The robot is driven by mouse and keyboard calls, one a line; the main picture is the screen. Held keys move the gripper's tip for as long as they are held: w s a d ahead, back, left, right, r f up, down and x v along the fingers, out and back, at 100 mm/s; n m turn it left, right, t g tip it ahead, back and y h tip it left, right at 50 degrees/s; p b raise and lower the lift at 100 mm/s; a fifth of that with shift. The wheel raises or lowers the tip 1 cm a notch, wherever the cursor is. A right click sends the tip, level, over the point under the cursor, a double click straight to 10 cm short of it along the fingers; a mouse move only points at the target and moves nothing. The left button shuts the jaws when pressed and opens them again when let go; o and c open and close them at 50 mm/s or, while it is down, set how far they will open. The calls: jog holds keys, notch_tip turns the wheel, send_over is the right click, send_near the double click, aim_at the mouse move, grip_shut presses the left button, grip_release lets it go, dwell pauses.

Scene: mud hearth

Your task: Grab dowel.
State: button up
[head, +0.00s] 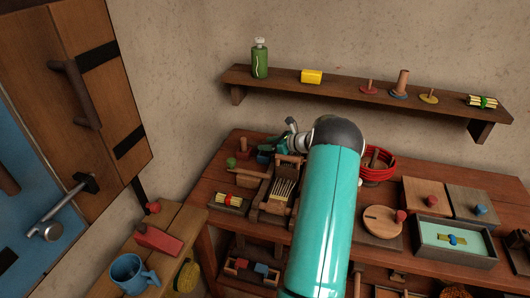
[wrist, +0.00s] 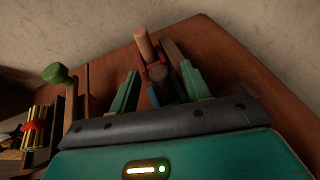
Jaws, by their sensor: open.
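In the wrist view a pale round wooden dowel (wrist: 145,43) stands tilted, with a red piece (wrist: 156,68) around or against its lower part. My gripper (wrist: 160,85) is open, with one teal finger on each side of this spot. The dowel's upper end lies beyond the fingertips, and I see no finger closed on it. The dowel's lower end is hidden. In the head view my gripper (head: 276,146) is at the back left of the workbench, and my arm covers part of the bench.
A green-knobbed peg (wrist: 57,75) and a red-banded yellow bundle (wrist: 35,127) stand left of the gripper in the wrist view. In the head view a red basket (head: 378,174) sits to the right on the workbench (head: 240,149). A wall shelf (head: 350,89) hangs above.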

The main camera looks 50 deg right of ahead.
jog(key=shift+w, duration=0.15)
grip_shut()
